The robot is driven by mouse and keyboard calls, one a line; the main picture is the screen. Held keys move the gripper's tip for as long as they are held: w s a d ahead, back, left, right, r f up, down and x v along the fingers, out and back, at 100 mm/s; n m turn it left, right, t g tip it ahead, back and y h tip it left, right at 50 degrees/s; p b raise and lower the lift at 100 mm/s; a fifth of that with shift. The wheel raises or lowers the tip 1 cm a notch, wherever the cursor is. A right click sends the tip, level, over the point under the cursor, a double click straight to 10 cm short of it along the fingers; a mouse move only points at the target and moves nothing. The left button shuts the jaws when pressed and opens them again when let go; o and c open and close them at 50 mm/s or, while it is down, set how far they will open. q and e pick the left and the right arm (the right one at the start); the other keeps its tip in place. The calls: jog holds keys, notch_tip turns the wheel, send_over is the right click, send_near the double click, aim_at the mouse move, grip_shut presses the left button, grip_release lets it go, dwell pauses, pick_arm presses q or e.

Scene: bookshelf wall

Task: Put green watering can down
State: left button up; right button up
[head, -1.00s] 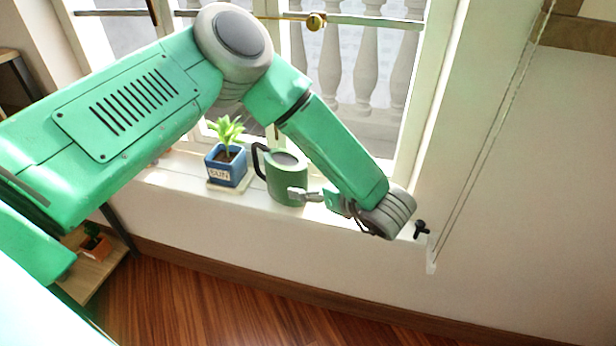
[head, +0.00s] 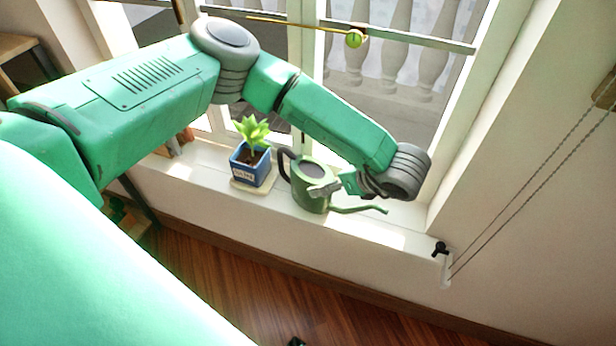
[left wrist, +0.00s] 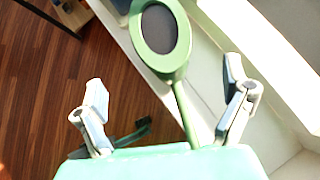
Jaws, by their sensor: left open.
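The green watering can (head: 308,197) stands upright on the white windowsill (head: 395,238), with its dark handle to the left and its thin spout to the right. My left gripper (head: 335,187) is at the can's right side, above the spout, with one finger overlapping the can in the head view. In the left wrist view, the can's rim and dark opening (left wrist: 170,70) lie beyond my left gripper (left wrist: 166,88). Its two fingers are spread wide with the spout running between them, and neither visibly grips the can. My right gripper is not in view.
A blue pot with a green plant (head: 252,160) stands on the sill just left of the can. The window frame (head: 440,150) rises behind. Some sill right of the spout is clear.

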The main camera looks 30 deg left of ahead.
aim_at(317, 176)
pick_arm(q)
jog(key=a+f, duration=0.1)
jog(key=w+f, duration=0.1)
jog(key=f, duration=0.1)
jog(key=shift+a+f, duration=0.1)
jog(key=shift+a, duration=0.3)
jog(key=a, duration=0.1)
jog(key=a+f, duration=0.1)
jog(key=a, duration=0.1)
jog(key=a+f, duration=0.1)
jog(key=shift+w+a, duration=0.25)
jog(key=shift+b+x, duration=0.35)
jog(key=shift+x, duration=0.85)
jog(key=shift+w+f, duration=0.15)
jog(key=shift+w, duration=0.1)
jog(key=shift+d, duration=0.5)
jog(key=shift+a, duration=0.45)
jog(key=c, duration=1.4)
jog(key=shift+a+f, duration=0.1)
jog(key=shift+a, duration=0.15)
jog(key=c, duration=0.3)
jog(key=shift+a, duration=0.1)
jog(key=shift+c, duration=0.2)
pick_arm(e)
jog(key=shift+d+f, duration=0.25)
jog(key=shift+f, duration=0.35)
